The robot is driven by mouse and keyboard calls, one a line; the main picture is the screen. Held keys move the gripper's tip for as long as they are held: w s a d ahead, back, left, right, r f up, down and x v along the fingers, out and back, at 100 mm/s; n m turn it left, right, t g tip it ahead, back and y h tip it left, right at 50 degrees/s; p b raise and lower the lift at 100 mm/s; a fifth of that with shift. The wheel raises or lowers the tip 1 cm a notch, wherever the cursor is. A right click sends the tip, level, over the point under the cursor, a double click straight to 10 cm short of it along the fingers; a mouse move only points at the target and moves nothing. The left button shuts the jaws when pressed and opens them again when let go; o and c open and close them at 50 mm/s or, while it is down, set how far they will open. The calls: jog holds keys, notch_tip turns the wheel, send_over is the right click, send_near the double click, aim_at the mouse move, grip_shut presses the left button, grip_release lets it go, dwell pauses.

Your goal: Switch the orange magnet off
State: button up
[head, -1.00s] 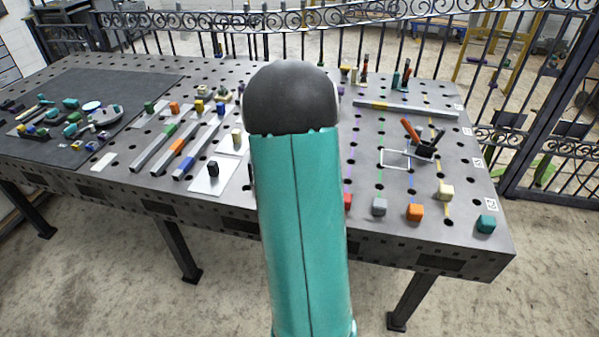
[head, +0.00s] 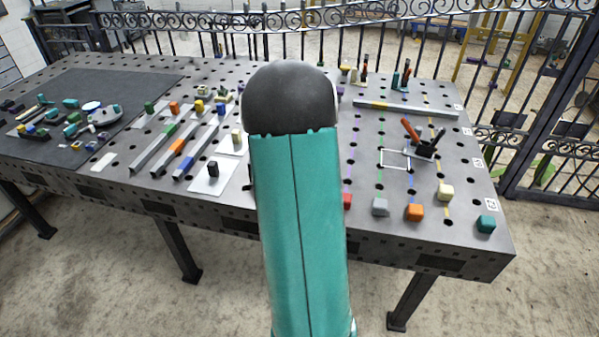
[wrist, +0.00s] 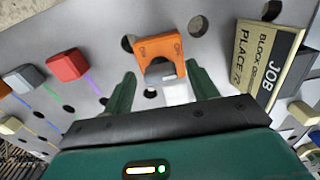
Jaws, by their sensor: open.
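The orange magnet (wrist: 150,47) shows in the wrist view, upper middle. It is an orange block with small dark lettering on its face and a grey knob (wrist: 160,71) on its near part. Which way the knob is set is too small to tell. My gripper (wrist: 159,72) is open, with one green finger on each side of the knob and a gap on both sides. Contact with the knob does not show. In the head view my arm covers the middle of the table, and neither the magnet nor my gripper can be made out there.
A job card (wrist: 266,65) stands close right of the magnet in the wrist view. A red block (wrist: 68,66) and a grey block (wrist: 25,78) are at the left. In the head view the perforated table (head: 300,235) also carries bars, several blocks and a tool holder (head: 424,150).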

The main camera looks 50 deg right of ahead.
notch_tip(320, 180, up, 14)
dwell(0.4)
jog(key=shift+f, duration=0.15)
jog(key=w+a+r+n+t, duration=0.1)
jog(key=a+r+n, duration=0.2)
jog(key=a, duration=0.9)
jog(key=w+a+r+n+t, duration=0.1)
jog(key=a+r+n+t, duration=0.2)
jog(key=a, duration=0.9)
jog(key=s+a+f+n, duration=0.1)
jog(key=s+a+n, duration=0.2)
jog(key=s+a, duration=0.2)
jog(key=s+a+f+n+t, duration=0.1)
jog(key=s+a+n, duration=0.3)
jog(key=a, duration=0.8)
jog(key=shift+s+a+f+n+t, duration=0.2)
jog(key=shift+s+a+n+t, duration=0.1)
jog(key=shift+s, duration=0.05)
